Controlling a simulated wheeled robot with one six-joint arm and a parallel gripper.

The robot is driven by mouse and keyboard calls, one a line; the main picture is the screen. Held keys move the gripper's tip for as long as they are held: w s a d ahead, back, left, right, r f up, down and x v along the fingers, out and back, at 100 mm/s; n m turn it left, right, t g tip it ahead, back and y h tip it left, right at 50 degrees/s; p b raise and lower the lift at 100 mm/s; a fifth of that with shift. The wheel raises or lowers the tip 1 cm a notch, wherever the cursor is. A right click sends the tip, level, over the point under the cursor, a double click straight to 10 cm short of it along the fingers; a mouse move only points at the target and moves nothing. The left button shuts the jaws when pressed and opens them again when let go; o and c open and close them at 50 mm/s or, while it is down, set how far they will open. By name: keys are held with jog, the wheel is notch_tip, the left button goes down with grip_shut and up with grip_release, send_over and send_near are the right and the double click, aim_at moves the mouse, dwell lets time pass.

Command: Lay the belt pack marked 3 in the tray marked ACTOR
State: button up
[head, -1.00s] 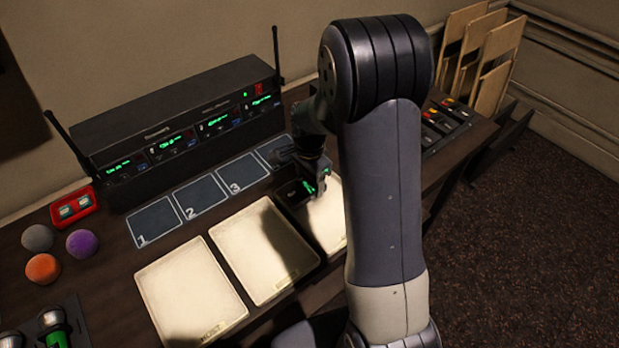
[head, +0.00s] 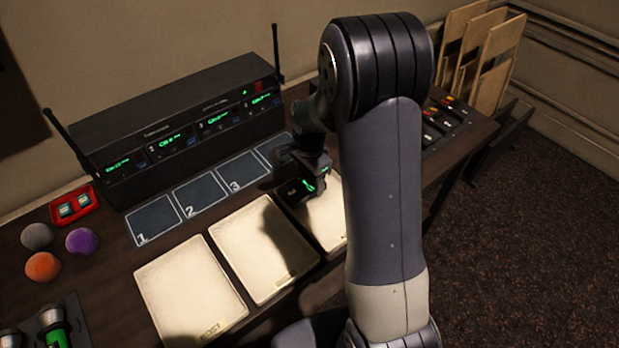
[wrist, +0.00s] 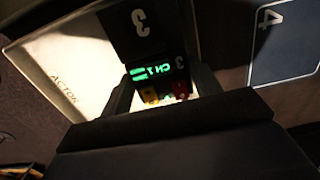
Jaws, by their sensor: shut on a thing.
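The belt pack marked 3 (wrist: 158,65) is a dark box with a lit green display, a white 3, and yellow and red parts at its end. My gripper (wrist: 163,92) is shut on it, a finger on each side. In the head view the pack (head: 294,192) hangs from my gripper (head: 308,180) over the upper part of the right cream tray. The tray marked ACTOR (wrist: 68,85) lies under the pack in the wrist view; its lettering is at the left. In the head view this tray (head: 327,220) is partly hidden by my arm. The gap below the pack is unclear.
Two more cream trays, the left marked HOST (head: 192,290) and a middle one (head: 262,245), lie alongside. Numbered dark squares (head: 200,195) line the desk behind, before a black receiver rack (head: 180,135) with antennas. Coloured balls (head: 82,241) and a red case (head: 73,206) are at left.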

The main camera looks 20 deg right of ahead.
jog(key=shift+f+b, duration=0.5)
jog(key=shift+f, duration=0.1)
dwell(0.4)
dwell(0.4)
jog(key=o, duration=1.1)
jog(key=shift+o, duration=0.7)
jog(key=shift+o, duration=1.1)
jog(key=shift+r, duration=0.1)
jog(key=shift+r+p, duration=2.55)
jog(key=shift+r, duration=0.85)
jog(key=shift+f+b, duration=2.45)
jog(key=shift+f, duration=0.95)
